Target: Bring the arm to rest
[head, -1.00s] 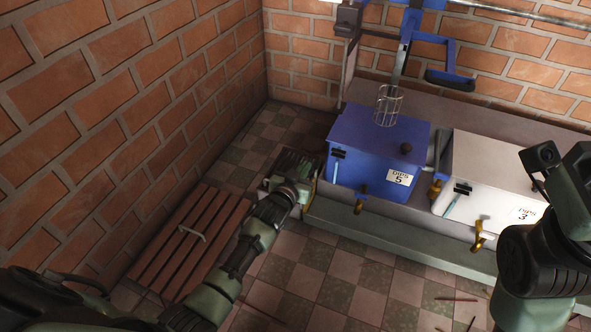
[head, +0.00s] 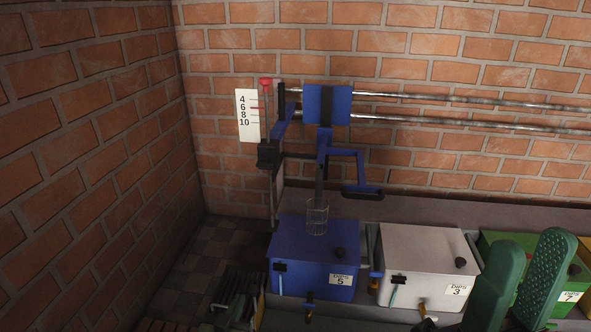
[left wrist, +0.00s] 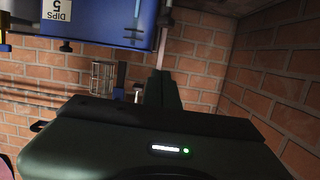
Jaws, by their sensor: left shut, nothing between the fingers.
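My right gripper (head: 522,285) is at the lower right of the head view. Its two green fingers stand upright with a gap between them, nothing seen in it, in front of the white and green boxes.
A blue box (head: 305,256) labelled 5, a white box (head: 420,252) labelled 3 and a green box (head: 497,247) stand in a row. A wire basket (head: 317,218) hangs over the blue box from a blue carriage (head: 327,105) on metal rails. Brick walls meet at left.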

